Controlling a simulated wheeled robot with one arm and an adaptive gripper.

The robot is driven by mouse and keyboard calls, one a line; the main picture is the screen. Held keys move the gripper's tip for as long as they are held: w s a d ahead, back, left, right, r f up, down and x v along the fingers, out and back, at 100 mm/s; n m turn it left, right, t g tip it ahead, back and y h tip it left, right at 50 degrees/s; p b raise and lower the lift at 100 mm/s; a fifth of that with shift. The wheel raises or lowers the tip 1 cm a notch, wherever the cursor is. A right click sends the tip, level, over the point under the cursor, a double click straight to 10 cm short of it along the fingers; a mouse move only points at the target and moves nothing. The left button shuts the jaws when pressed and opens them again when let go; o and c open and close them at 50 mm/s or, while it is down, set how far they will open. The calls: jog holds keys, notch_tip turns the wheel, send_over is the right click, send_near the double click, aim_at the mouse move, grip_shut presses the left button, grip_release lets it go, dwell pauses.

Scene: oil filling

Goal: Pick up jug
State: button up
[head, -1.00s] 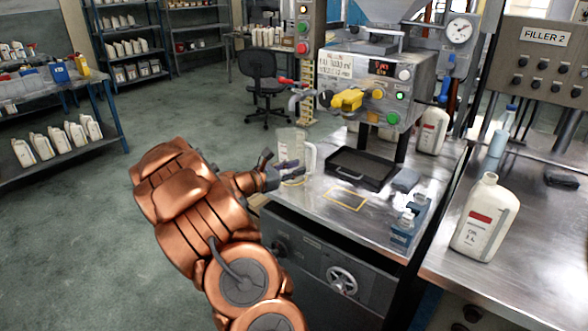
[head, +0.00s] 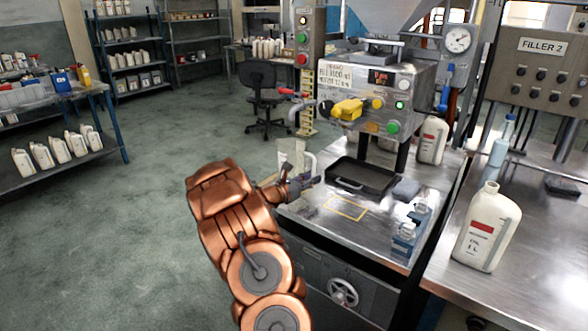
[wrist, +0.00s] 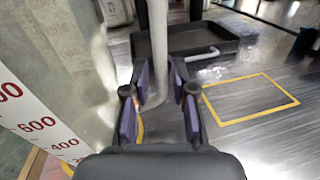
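The jug is a clear measuring jug (head: 288,152) with a pale handle, standing at the left edge of the filler's steel table. In the wrist view its wall with a red and white scale (wrist: 35,120) fills the left side. Its handle (wrist: 158,45) runs down between the fingers of my gripper (wrist: 158,112). The fingers have purple pads and stand apart, with a gap to the right of the handle. In the head view my gripper (head: 303,186) is in front of the jug's lower part and hides some of it.
A black drip tray (head: 362,176) lies right of the jug under the filling machine (head: 375,95). A yellow outline (head: 345,208) marks the tabletop in front of it. Small bottles in a blue holder (head: 410,230) stand at the table's right. A white oil bottle (head: 486,228) stands on the right bench.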

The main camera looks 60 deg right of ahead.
jog(key=shift+s+d, duration=0.2)
jog(key=shift+d, duration=0.2)
grip_shut()
dwell(0.4)
